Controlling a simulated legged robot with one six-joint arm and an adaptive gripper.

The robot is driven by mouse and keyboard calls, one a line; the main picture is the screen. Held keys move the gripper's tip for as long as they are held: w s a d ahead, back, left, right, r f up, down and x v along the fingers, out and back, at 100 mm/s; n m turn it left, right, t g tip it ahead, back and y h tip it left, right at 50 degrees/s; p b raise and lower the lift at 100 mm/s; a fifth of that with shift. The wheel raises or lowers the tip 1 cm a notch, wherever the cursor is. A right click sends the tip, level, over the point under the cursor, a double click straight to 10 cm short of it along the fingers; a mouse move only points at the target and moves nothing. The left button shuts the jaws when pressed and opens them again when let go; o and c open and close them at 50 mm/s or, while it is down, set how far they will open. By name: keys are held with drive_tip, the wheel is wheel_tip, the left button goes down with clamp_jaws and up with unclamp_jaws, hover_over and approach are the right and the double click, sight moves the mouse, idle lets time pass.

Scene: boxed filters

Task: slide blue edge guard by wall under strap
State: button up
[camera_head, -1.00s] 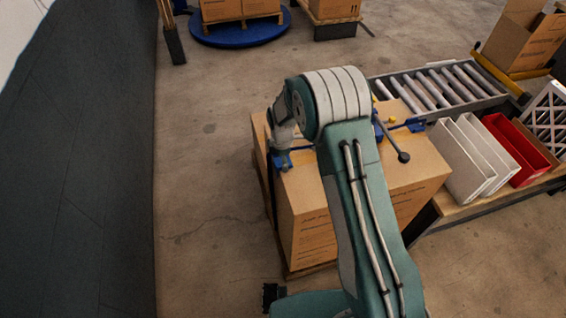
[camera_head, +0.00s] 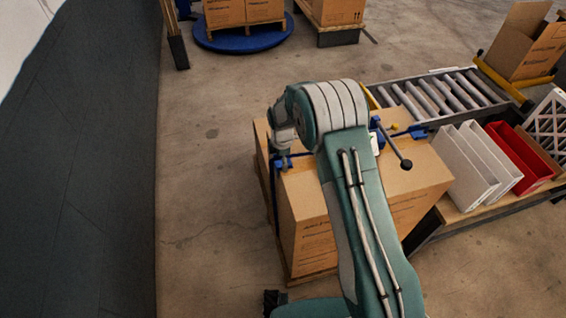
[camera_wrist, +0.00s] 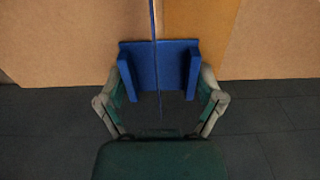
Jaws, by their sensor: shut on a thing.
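My gripper (camera_wrist: 160,82) is shut on the blue edge guard (camera_wrist: 137,65), with one finger at each side of it in the wrist view. The guard sits at the edge of the big carton, and the thin dark blue strap (camera_wrist: 153,22) runs across its middle, on the camera's side of it. In the head view the guard (camera_head: 280,164) shows at the carton's left top edge, on the wall side, below my wrist. My arm hides the fingers and part of the strap there. The strapped carton (camera_head: 312,235) stands on a pallet.
The dark wall (camera_head: 80,180) is at left, with a strip of bare floor before the carton. A second blue guard (camera_head: 418,131) and a tensioner lever (camera_head: 405,163) are on the carton top. A roller conveyor (camera_head: 440,95) and a filter bench (camera_head: 465,208) stand right.

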drive_tip(key=o, duration=0.9)
drive_tip(key=shift+w+f, duration=0.1)
drive_tip(key=shift+f, duration=0.15)
drive_tip(key=shift+c, duration=0.2)
drive_tip(key=shift+a, duration=0.1)
drive_tip(key=shift+r, duration=0.1)
wheel_tip(320, 180, up, 12)
drive_tip(key=shift+w, duration=0.1)
drive_tip(key=s+d+r+m+t, duration=0.1)
drive_tip(key=s+d+r+m, duration=0.45)
drive_tip(key=r, duration=0.45)
drive_tip(key=s+d+r+m+t, duration=0.2)
drive_tip(key=s+d+r+m, duration=0.25)
drive_tip(key=s+r, duration=0.4)
drive_tip(key=s+d+r+m+t, duration=0.1)
drive_tip(key=s+d+r+m, duration=0.1)
drive_tip(key=s+m, duration=0.3)
drive_tip(key=s+d+r+m+t, duration=0.1)
drive_tip(key=s+d+m, duration=0.4)
drive_tip(key=s, duration=0.9)
drive_tip(key=shift+r+m+t, duration=0.3)
drive_tip(key=shift+r+m, duration=0.3)
drive_tip(key=shift+r, duration=0.15)
